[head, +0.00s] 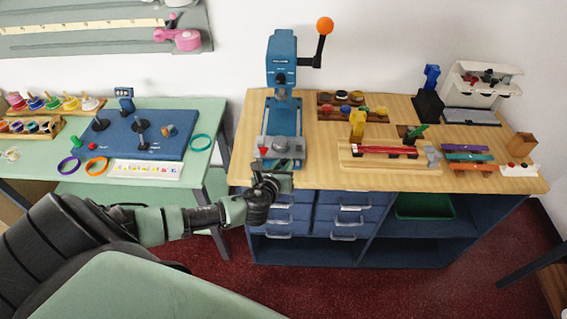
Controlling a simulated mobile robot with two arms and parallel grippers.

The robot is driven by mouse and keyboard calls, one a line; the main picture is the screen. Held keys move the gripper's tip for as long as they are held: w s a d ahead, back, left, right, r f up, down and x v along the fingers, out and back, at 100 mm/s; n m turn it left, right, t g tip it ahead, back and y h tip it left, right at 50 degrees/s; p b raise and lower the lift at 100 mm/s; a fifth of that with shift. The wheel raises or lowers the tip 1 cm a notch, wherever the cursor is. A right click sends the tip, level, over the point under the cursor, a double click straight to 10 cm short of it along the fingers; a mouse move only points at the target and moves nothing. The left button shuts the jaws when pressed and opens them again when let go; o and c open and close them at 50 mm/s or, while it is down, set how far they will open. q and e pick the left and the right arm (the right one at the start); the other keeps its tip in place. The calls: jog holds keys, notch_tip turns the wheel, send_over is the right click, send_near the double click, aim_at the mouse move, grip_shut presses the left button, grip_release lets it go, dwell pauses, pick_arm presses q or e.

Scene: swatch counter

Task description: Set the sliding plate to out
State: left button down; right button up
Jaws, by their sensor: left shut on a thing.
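A blue press (282,62) stands at the back left of the wooden counter, with an orange-knobbed lever on its right side. The grey sliding plate (292,147) lies low at the front of its blue base. My left gripper (270,172) is at the counter's front edge, at the near end of the plate. It is shut on the front of the plate, though the jaws hide the exact spot they hold. A small red part shows just behind the gripper. My right gripper is out of view.
Right of the press are a rack of round pieces (342,98), a wooden fixture with a red bar (385,150) and coloured strips (468,156). A green table (212,115) stands to the left. Drawers with handles (352,218) are below the counter.

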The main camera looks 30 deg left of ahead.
pick_arm(q)
jog(key=c, duration=1.4)
grip_release()
jog(key=shift+s+d+f, duration=0.1)
jog(key=shift+o, duration=1)
jog(key=shift+s, duration=0.1)
jog(key=v, duration=0.8)
jog(key=shift+b, duration=0.45)
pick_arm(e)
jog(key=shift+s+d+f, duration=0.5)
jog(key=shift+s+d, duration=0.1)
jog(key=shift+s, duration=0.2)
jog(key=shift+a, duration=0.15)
